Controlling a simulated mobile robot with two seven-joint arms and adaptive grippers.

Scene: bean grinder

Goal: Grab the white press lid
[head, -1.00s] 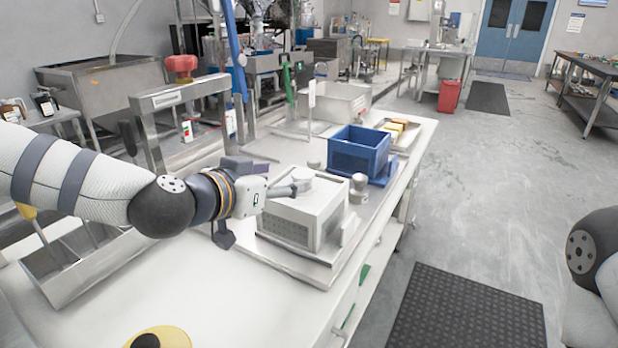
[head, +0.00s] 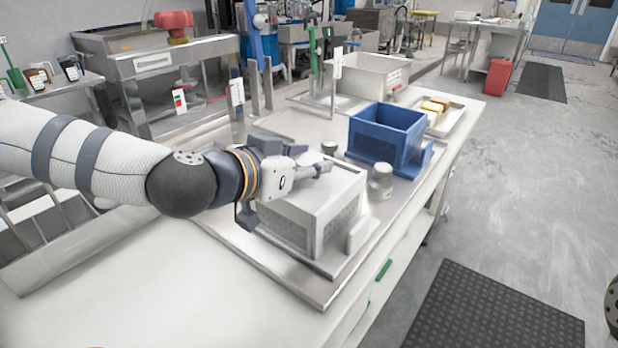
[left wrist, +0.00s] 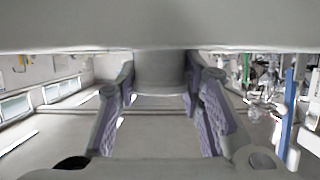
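The white press (head: 318,212) is a box-shaped machine on a steel tray in the head view. My left gripper (head: 318,168) reaches in over its top from the left. In the left wrist view, a pale round lid (left wrist: 162,76) sits between the two purple-padded fingers (left wrist: 163,100), against a broad grey-white surface. One finger is on each side of it, very close. The fingers look spread, and I cannot tell whether they touch the lid. In the head view the fingers largely hide the lid. My right gripper is not in view.
A blue crate (head: 386,138) stands behind the press. A small metal jar (head: 380,181) stands right of the press, and another small round container (head: 329,148) behind it. A tray with yellow blocks (head: 436,106) lies farther back. The white table front (head: 130,290) is clear.

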